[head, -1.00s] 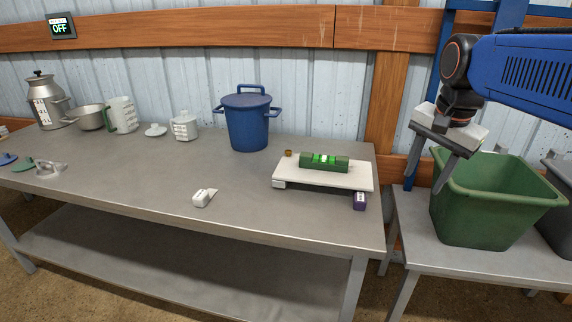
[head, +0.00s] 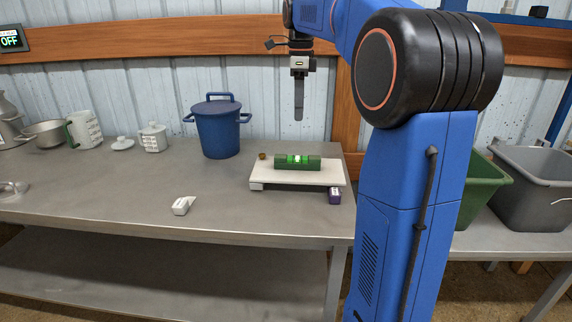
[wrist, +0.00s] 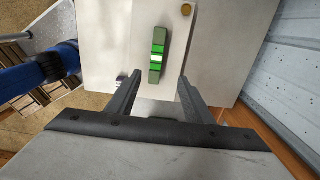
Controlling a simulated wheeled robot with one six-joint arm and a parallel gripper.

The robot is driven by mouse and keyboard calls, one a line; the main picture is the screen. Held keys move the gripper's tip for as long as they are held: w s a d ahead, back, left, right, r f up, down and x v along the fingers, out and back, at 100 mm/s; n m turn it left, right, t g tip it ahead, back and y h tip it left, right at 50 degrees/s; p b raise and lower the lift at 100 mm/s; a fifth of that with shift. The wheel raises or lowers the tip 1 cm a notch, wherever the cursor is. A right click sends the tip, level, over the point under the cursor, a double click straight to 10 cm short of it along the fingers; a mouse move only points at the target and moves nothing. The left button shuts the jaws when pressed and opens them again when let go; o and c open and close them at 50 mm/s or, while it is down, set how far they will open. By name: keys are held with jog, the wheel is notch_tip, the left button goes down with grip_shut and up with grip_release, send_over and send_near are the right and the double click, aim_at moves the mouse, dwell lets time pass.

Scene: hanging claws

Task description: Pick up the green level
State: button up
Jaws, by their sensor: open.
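The green level (head: 297,162) lies on a low white board (head: 298,178) on the grey workbench. Its bright green vial section faces up. In the wrist view the level (wrist: 157,55) lies lengthwise, beyond the fingertips and roughly between them in the picture. My gripper (head: 298,118) points down above the board, clearly apart from the level. In the wrist view my gripper (wrist: 160,82) has its two dark fingers spread with nothing between them. In the head view the fingers overlap edge-on.
A small brass piece (head: 262,156) is by the board's back left corner, and a purple object (head: 335,196) by its front right. A blue lidded pot (head: 219,127) stands left of the board. A small white object (head: 183,205) lies front left. A green bin (head: 483,185) stands right, partly hidden by my arm.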

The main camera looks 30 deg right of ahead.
send_over(298, 157)
notch_tip(298, 157, down, 11)
jog(key=shift+w+d+f, duration=0.1)
jog(key=shift+w+f, duration=0.05)
jog(key=shift+f, duration=0.05)
jog(key=shift+s+a+f, duration=0.15)
jog(key=shift+f, duration=1.2)
jog(key=shift+s+a+f, duration=0.1)
jog(key=shift+f, duration=1.25)
jog(key=shift+c, duration=0.6)
grip_shut()
